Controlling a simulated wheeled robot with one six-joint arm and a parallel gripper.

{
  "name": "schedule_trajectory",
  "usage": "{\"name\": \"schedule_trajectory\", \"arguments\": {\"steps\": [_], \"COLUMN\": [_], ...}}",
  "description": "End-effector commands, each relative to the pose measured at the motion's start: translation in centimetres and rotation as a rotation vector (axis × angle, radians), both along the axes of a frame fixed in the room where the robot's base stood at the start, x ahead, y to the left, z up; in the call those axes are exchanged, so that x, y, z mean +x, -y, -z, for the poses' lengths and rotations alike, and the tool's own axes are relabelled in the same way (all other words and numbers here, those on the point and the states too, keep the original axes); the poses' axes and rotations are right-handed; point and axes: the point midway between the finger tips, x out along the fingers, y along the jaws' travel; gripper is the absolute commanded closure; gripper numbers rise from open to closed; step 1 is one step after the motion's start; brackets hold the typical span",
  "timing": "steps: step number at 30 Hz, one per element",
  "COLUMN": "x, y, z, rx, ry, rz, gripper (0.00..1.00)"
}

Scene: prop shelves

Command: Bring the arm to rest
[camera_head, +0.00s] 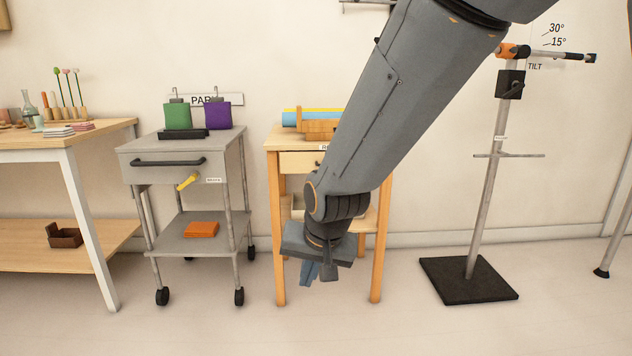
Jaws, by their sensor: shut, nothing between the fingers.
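My gripper (319,272) hangs at the end of my grey arm, which reaches in from the top right and slants down to the left. The gripper points down in front of the wooden stand (279,240). Its fingers are close together and hold nothing. It is apart from the furniture in the picture. The arm hides much of the stand's right side and part of its top.
A wooden table (40,141) stands left. A tilting pole stand (485,190) stands right. The front floor is clear.

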Motion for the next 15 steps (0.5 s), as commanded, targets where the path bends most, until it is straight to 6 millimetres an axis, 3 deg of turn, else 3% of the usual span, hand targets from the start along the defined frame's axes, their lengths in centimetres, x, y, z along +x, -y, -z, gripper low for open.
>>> {"name": "schedule_trajectory", "arguments": {"steps": [1,6,15], "x": [-3.2,-11.8,-22.4], "y": [-0.1,0.8,3.2], "z": [0.0,0.6,0.9], "rx": [-0.041,-0.15,-0.262], "ry": [-0.04,-0.166,-0.328], "rz": [-0.077,-0.297,-0.592], "gripper": [1.0,1.0,1.0]}}
